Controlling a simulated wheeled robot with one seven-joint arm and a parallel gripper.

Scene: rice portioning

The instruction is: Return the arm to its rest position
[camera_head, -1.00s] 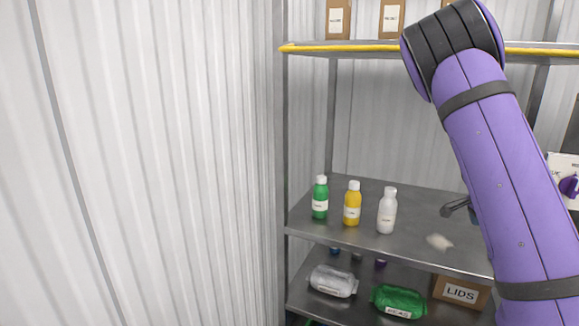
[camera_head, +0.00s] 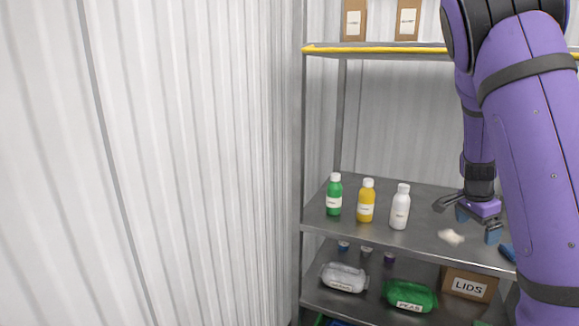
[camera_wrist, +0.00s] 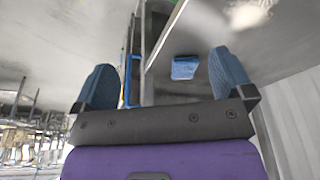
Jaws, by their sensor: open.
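My gripper (camera_head: 478,222) hangs from my purple arm at the right of the head view, over the right part of the middle shelf, with blue fingertips. In the wrist view my gripper (camera_wrist: 165,85) shows its two blue fingers wide apart with nothing between them. A small pale pile (camera_head: 451,237), perhaps rice, lies on the shelf just left of the fingertips. Part of the shelf behind my arm is hidden.
Green (camera_head: 334,196), yellow (camera_head: 366,202) and white (camera_head: 400,208) bottles stand on the middle shelf (camera_head: 425,230), left of my gripper. The upper shelf has a yellow edge (camera_head: 375,50). Below are bags and a LIDS box (camera_head: 468,285). Space by the corrugated wall (camera_head: 180,160) is open.

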